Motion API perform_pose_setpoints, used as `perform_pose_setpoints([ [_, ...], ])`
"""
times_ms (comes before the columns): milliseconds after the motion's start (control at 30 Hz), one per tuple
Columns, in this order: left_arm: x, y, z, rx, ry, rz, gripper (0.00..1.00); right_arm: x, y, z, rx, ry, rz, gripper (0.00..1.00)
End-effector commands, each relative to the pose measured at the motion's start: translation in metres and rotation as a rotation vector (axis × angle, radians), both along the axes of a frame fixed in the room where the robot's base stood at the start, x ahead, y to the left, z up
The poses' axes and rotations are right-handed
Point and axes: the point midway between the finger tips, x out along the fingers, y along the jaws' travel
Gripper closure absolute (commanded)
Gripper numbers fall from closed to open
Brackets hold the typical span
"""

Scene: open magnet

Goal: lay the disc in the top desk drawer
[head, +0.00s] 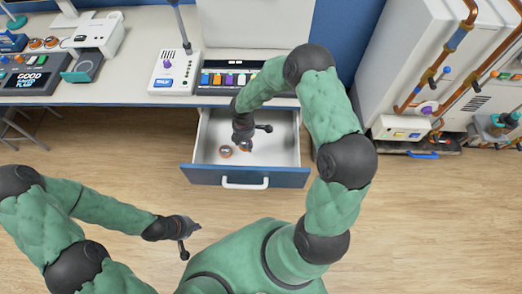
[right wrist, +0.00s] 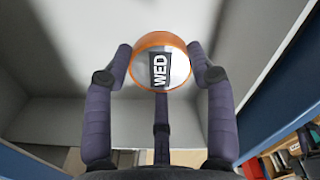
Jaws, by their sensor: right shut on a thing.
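The top desk drawer (head: 283,158) is pulled open below the desk, with a blue front and a pale inside. My right gripper (head: 244,143) reaches down into it. I cannot tell whether this disc touches the drawer floor.
The desk top (head: 130,80) carries a row of coloured items (head: 230,79), a white box with a purple knob (head: 170,72) and a "GOOD" display (head: 32,82). A white cabinet with pipes (head: 405,60) stands at right. The floor before the drawer is clear.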

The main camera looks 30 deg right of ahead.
Motion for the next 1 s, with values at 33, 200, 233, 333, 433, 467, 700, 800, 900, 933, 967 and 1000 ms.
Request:
perform_pose_setpoints([
  [33, 0.0, 0.0, -0.007, 0.0, 0.0, 0.0, 1.0, -0.005, -0.012, -0.008, 0.0, 0.001, -0.005, 0.83],
  [200, 0.0, 0.0, -0.021, 0.0, 0.0, 0.0, 1.0, -0.015, -0.035, -0.036, 0.001, 0.003, -0.003, 0.83],
  [233, 0.0, 0.0, -0.023, 0.0, 0.0, 0.0, 1.0, -0.017, -0.039, -0.04, 0.001, 0.002, -0.003, 0.83],
  [333, 0.0, 0.0, -0.028, 0.0, 0.0, 0.0, 1.0, -0.02, -0.048, -0.051, 0.0, 0.002, -0.003, 0.83],
  [433, 0.0, 0.0, -0.03, 0.0, 0.0, 0.0, 1.0, -0.022, -0.054, -0.057, 0.0, 0.001, -0.002, 0.83],
  [467, 0.0, 0.0, -0.03, 0.0, 0.0, 0.0, 1.0, -0.022, -0.054, -0.058, 0.0, 0.0, -0.002, 0.83],
  [700, 0.0, 0.0, -0.039, 0.0, 0.0, 0.0, 1.0, -0.027, -0.064, -0.074, 0.0, 0.001, -0.001, 0.83],
  [800, 0.0, 0.0, -0.05, 0.0, 0.0, 0.0, 1.0, -0.026, -0.063, -0.089, 0.001, 0.002, -0.001, 0.83],
  [900, 0.0, 0.0, -0.057, 0.0, 0.0, 0.0, 1.0, -0.026, -0.063, -0.099, 0.0, 0.001, -0.001, 0.83],
  [933, 0.0, 0.0, -0.057, 0.0, 0.0, 0.0, 1.0, -0.026, -0.063, -0.1, 0.0, 0.001, -0.001, 0.83],
  [967, 0.0, 0.0, -0.057, 0.0, 0.0, 0.0, 1.0, -0.026, -0.063, -0.1, 0.0, 0.0, -0.001, 0.83],
  [1000, 0.0, 0.0, -0.057, 0.0, 0.0, 0.0, 1.0, -0.025, -0.063, -0.099, 0.0, 0.0, -0.001, 0.83],
])
